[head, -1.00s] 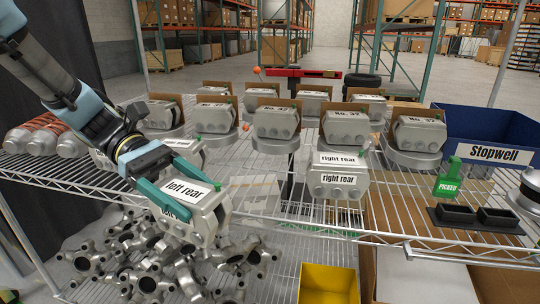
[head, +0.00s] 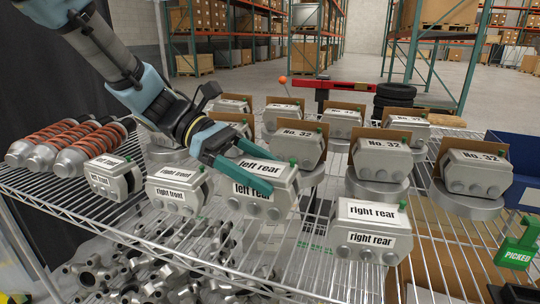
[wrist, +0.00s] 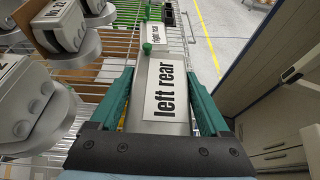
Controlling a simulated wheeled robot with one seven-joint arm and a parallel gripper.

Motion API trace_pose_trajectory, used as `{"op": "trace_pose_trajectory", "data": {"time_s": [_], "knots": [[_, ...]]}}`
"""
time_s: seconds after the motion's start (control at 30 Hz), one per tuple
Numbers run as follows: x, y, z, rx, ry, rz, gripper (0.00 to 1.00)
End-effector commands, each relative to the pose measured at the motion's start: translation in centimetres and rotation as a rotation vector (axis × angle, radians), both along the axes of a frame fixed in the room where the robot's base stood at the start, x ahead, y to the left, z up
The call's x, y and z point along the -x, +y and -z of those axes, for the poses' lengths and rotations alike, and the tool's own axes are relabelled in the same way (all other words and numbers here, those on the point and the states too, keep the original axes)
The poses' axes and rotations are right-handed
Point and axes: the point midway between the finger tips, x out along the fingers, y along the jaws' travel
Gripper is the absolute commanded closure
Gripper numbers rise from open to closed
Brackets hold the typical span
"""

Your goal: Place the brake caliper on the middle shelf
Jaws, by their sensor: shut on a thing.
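A grey brake caliper labelled "left rear" (head: 261,190) is between the green fingers of my gripper (head: 250,172) at the shelf's front in the head view. In the wrist view the caliper (wrist: 165,90) lies between both fingers (wrist: 165,105), its label facing up. My gripper is shut on it. The wire shelf (head: 300,235) under it holds other calipers. Whether the held caliper touches the wires is unclear. A "right rear" caliper (head: 371,233) stands to its right, a "right front" caliper (head: 178,190) to its left.
Another caliper (head: 114,179) and orange-spring dampers (head: 75,145) stand at the left. Rows of "No. 32" calipers on round discs (head: 383,160) stand behind. A green "PICKED" tag (head: 517,247) and a blue bin (head: 522,180) are at the right. Metal parts (head: 150,268) lie on the lower shelf.

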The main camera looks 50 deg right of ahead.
Motion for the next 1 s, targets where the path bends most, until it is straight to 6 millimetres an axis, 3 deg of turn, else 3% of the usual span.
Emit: {"op": "trace_pose_trajectory", "data": {"time_s": [0.33,0.57,0.93,0.97,1.0], "knots": [[0.1,-0.1,2.3,0.001,0.003,0.002,1.00],[0.1,0.0,4.9,0.001,0.003,0.002,1.00],[0.0,0.0,5.3,0.003,0.002,0.002,1.00],[0.0,0.0,5.4,0.001,0.000,0.002,0.17],[0.0,0.0,5.4,0.001,0.000,0.002,0.12]]}}
